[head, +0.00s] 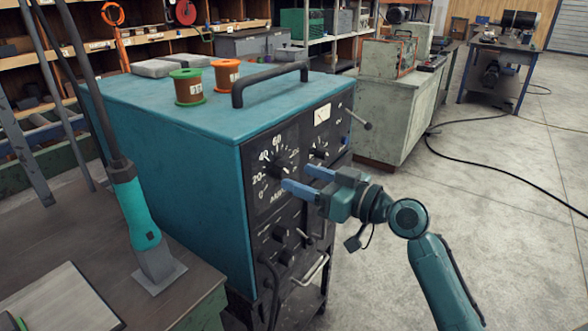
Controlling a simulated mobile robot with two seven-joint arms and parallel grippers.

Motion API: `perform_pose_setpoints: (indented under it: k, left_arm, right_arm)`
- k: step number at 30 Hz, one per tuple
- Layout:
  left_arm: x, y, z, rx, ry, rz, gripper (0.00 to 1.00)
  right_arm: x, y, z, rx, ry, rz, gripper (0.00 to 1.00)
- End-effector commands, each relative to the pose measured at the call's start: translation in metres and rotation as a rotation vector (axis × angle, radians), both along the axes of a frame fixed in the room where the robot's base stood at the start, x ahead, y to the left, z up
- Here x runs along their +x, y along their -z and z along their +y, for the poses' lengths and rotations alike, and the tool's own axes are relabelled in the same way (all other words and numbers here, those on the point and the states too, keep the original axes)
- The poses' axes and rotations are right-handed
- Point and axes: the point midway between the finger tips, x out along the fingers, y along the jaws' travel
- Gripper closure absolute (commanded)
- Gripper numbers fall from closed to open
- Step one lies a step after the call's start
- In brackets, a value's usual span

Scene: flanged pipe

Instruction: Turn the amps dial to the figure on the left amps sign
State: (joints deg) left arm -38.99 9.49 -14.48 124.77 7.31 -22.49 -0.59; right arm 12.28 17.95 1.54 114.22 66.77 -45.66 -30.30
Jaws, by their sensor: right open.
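The amps dial is a black knob (275,169) on the dark front panel of a teal welding machine (190,120). White figures 0, 20, 40 and 60 run around its left and top; its right side figures are too small to read. I cannot tell where its pointer stands. My right gripper (297,178) is open and empty, with two blue fingers pointing left at the panel just right of the dial. Whether a finger touches the knob I cannot tell. I cannot make out a left amps sign. My left gripper is not in view.
A black handle (269,84) and two wire spools, green (188,87) and orange (226,76), are on the machine's top. A teal-handled tool (139,218) stands on the bench at left. A lever (359,119) sticks out at the panel's right. The floor at right is open, crossed by a cable.

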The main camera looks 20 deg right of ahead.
Motion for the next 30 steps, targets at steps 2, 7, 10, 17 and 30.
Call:
perform_pose_setpoints:
  k: [2,7,10,17,30]
  left_arm:
    - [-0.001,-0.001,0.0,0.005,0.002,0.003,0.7]
    - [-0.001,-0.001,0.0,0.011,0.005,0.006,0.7]
    - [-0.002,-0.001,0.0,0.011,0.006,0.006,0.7]
    - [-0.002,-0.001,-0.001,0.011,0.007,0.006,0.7]
    - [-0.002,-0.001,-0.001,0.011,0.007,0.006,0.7]
  right_arm:
    - [0.01,-0.002,0.008,0.003,-0.001,0.0,0.41]
    - [0.022,0.0,0.017,0.001,0.001,0.001,0.41]
    - [0.024,0.0,0.019,-0.001,0.0,-0.001,0.41]
    - [0.024,0.0,0.019,-0.001,0.0,-0.001,0.41]
    - [0.024,0.0,0.019,-0.001,0.001,-0.001,0.76]
